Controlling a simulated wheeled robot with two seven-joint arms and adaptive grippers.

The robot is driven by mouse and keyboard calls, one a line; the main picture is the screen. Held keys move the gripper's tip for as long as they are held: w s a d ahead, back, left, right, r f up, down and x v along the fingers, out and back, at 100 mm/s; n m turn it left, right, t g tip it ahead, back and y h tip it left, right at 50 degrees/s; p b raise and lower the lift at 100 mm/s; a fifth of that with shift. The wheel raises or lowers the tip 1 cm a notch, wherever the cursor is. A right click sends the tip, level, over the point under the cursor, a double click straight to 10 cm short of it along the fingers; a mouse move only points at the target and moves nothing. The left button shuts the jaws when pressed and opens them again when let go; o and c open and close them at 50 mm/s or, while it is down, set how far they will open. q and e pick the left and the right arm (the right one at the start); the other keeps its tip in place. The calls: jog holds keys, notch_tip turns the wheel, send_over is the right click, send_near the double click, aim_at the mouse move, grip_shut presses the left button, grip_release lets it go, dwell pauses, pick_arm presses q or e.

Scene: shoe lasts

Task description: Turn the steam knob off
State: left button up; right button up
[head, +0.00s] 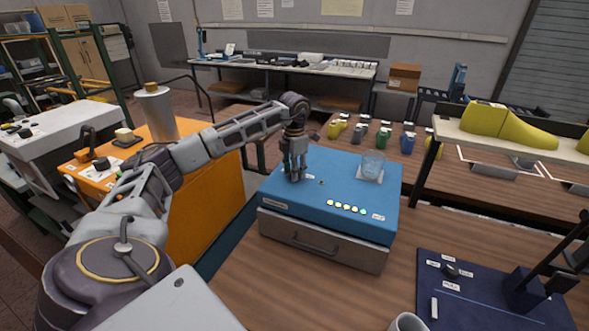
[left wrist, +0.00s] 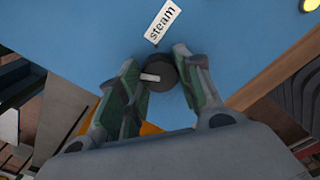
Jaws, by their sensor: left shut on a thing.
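The steam knob (left wrist: 161,72) is dark and round with a white pointer mark (left wrist: 150,77) that faces left in the left wrist view. A white label reading "steam" (left wrist: 163,22) lies beside it on the blue panel top (head: 340,163). My left gripper (head: 294,178) points down at the left part of this blue-topped unit. Its two fingers are around the knob in the left wrist view (left wrist: 160,88), shut on it. In the head view the gripper hides the knob. My right gripper is not in view.
A drawer (head: 322,243) is below. A dark blue board (head: 470,300) lies at the right, and a yellow shoe last (head: 510,128) is on a shelf.

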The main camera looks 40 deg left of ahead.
pick_arm(q)
jog(key=shift+r+n+p, duration=0.1)
jog(key=shift+n+p, duration=0.2)
jog(key=shift+n, duration=1.5)
jog(key=o, duration=1)
jog(key=shift+r, duration=5.95)
jog(key=shift+f, duration=0.1)
